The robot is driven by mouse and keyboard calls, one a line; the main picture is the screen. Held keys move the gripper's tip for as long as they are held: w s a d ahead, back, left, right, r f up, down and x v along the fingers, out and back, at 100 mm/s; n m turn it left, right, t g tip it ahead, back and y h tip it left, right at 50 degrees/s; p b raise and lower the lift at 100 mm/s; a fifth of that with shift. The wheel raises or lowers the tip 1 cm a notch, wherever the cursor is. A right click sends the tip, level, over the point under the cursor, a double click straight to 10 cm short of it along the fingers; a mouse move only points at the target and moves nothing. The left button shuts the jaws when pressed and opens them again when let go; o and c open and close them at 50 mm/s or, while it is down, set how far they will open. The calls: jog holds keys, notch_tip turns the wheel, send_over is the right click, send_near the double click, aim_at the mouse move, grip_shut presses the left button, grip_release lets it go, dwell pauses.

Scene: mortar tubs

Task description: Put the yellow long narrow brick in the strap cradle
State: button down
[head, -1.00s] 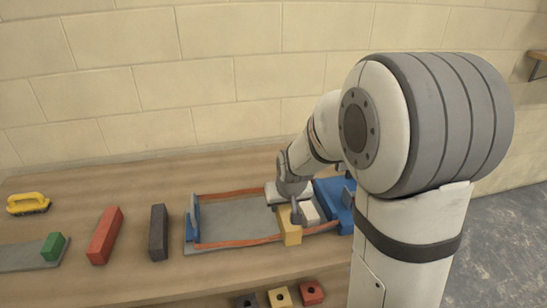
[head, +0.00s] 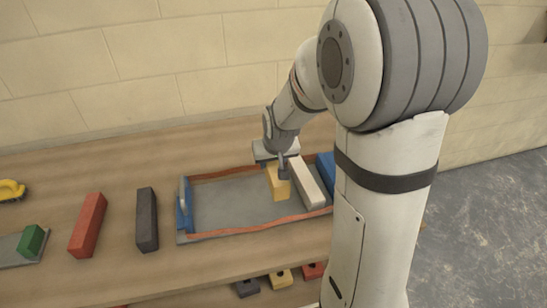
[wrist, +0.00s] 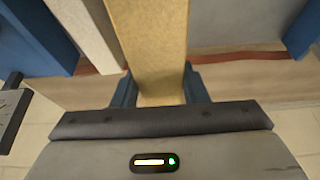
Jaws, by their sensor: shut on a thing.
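The yellow long narrow brick (head: 277,183) is in my gripper (head: 281,167), over the right part of the strap cradle (head: 228,202). The cradle is a grey plate with orange straps along its front and back and blue ends. The brick lies beside a white brick (head: 305,184), on its left, roughly parallel to it. In the wrist view the yellow brick (wrist: 150,40) runs up between the two blue jaws, with the white brick (wrist: 85,27) to its left. I cannot tell whether the yellow brick touches the plate.
A dark brick (head: 147,219), a red brick (head: 87,225) and a green block (head: 32,240) on a grey board lie left of the cradle. A yellow-handled tool (head: 10,190) is at far left. Small holed blocks (head: 280,280) sit below the front edge. The cradle's left part is bare.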

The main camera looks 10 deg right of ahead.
aim_at(276, 174)
jog(key=shift+f+b, duration=3)
jog(key=shift+f, duration=1.2)
jog(key=shift+f+b, duration=0.45)
jog(key=shift+f, duration=0.05)
jog(key=c, duration=0.8)
grip_release()
jog(key=shift+s, duration=0.1)
jog(key=shift+o, duration=0.2)
jog(key=v, duration=0.8)
jog(key=shift+s+p, duration=0.15)
jog(key=shift+p, duration=0.15)
jog(key=s+r+g+p, duration=0.1)
jog(key=s+r, duration=0.3)
jog(key=s, duration=0.5)
jog(key=s+r+p, duration=0.2)
jog(key=s+r, duration=0.2)
jog(key=s, duration=0.5)
jog(key=shift+d+r+g, duration=0.25)
jog(key=shift+g, duration=0.15)
